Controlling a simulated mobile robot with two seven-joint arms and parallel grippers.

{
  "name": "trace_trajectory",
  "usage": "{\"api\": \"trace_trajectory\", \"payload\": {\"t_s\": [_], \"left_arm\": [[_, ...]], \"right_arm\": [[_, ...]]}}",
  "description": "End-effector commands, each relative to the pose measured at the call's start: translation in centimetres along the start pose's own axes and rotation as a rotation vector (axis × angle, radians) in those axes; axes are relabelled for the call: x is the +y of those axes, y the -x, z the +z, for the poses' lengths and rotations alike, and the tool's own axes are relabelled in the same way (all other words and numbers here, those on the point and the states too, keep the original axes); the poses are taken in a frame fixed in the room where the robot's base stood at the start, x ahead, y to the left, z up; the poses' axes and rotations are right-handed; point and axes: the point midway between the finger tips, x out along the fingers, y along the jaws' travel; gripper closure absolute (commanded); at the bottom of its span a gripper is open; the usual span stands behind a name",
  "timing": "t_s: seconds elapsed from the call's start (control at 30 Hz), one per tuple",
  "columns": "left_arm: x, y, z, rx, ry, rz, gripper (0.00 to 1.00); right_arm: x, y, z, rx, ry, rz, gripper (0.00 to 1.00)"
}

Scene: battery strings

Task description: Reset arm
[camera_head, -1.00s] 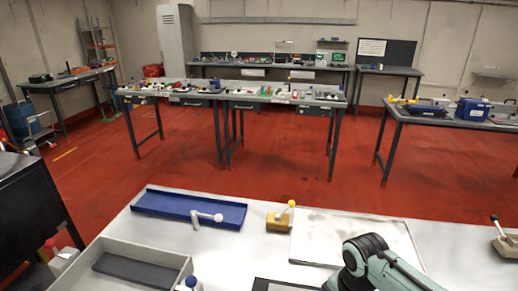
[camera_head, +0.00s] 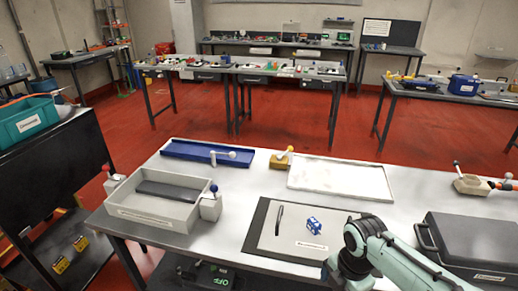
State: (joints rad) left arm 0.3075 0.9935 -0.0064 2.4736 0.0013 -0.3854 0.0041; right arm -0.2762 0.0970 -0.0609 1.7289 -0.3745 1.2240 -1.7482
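My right arm comes in from the lower right as a pale teal and dark grey link. It bends at a joint above the front edge of the table (camera_head: 250,180). Its gripper does not show; the arm runs out of the picture at the bottom. My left arm and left gripper are not in view. Near the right arm, a small blue and white block (camera_head: 313,226) and a thin black bar (camera_head: 279,219) lie on a grey mat with a dark border (camera_head: 250,233).
A grey bin (camera_head: 131,207) stands front left, with a blue tray (camera_head: 190,151) behind it. A white tray (camera_head: 340,180) is at the back centre. A black case (camera_head: 475,245) is on the right. A dark cart holding a teal bin (camera_head: 30,122) stands left.

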Motion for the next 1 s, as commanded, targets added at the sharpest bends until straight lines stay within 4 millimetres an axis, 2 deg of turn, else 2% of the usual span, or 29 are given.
{"api": "trace_trajectory", "payload": {"t_s": [0.03, 0.17, 0.27, 0.3, 0.4, 0.5, 0.6, 0.73, 0.87, 1.0], "left_arm": [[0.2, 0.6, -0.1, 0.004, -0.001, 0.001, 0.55], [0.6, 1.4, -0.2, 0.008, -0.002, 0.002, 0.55], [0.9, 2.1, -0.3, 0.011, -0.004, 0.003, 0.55], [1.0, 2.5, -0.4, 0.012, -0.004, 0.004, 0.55], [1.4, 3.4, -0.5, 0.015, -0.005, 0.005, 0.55], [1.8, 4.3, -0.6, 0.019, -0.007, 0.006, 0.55], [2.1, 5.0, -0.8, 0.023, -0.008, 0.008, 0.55], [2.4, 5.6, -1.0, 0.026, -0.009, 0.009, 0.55], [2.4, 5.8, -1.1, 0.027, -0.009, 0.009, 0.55], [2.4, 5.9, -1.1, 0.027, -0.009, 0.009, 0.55]], "right_arm": [[0.3, -3.4, -0.5, 0.032, -0.087, -0.031, 0.0], [0.8, -10.7, -1.9, 0.101, -0.361, -0.046, 0.0], [-0.1, -17.0, -3.6, 0.165, -0.637, -0.077, 0.0], [-0.9, -19.6, -4.5, 0.191, -0.769, -0.098, 0.0], [-4.0, -25.7, -7.0, 0.246, -1.149, -0.159, 0.0], [-7.8, -30.2, -9.7, 0.271, -1.539, -0.229, 0.0], [-11.5, -32.8, -12.1, 0.265, -1.884, -0.289, 0.0], [-14.9, -34.2, -14.2, 0.239, -2.197, -0.335, 0.0], [-16.4, -34.6, -15.0, 0.219, -2.346, -0.351, 0.0], [-16.5, -34.7, -15.1, 0.217, -2.36, -0.351, 0.0]]}}
